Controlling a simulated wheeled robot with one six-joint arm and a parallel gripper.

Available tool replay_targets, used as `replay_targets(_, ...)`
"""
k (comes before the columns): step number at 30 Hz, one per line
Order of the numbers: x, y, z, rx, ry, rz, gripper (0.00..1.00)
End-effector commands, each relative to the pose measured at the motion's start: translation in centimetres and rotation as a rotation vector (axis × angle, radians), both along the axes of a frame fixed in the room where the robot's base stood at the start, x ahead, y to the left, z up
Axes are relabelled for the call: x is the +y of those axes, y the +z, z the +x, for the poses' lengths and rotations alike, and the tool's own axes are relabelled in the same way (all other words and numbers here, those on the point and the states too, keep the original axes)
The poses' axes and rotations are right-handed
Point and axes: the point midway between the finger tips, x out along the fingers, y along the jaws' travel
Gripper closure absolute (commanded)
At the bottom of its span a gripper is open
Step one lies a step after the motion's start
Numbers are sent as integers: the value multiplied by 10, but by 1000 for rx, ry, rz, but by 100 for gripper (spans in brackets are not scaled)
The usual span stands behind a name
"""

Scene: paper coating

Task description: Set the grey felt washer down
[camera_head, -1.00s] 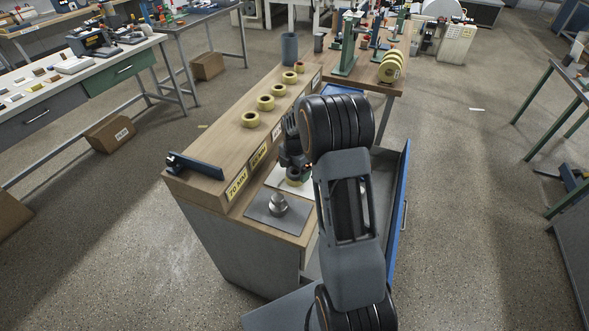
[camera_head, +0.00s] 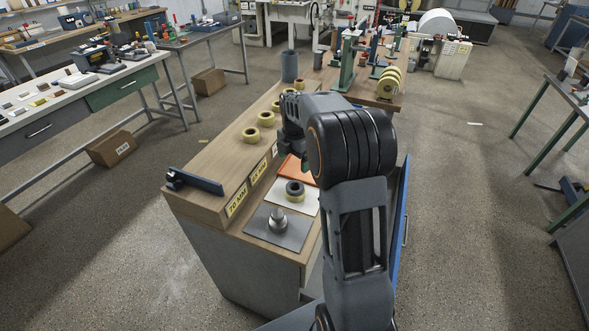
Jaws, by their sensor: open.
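The grey felt washer (camera_head: 295,186) is a dark grey ring with an open centre. It lies on top of a yellow tape roll (camera_head: 295,197), which stands on a white sheet on the bench. My gripper (camera_head: 287,160) is behind and above the washer, apart from it, with its jaws open and nothing seen in them. The fingertips are small and dark, and my arm covers part of the bench to the right.
A grey plate (camera_head: 263,232) with a metal weight (camera_head: 277,221) is in front of the white sheet. An orange sheet (camera_head: 292,167) lies behind it. A raised wooden shelf (camera_head: 212,160) on the left carries several yellow rolls and a dark blue tool (camera_head: 196,182).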

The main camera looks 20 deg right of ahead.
Motion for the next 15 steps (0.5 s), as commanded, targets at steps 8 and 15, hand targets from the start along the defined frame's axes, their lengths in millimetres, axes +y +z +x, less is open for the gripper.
replay_targets(8, 18, 35, -24, -46, -220, -4, 8)
replay_targets(15, 62, 70, -101, -169, -870, 57, 8)
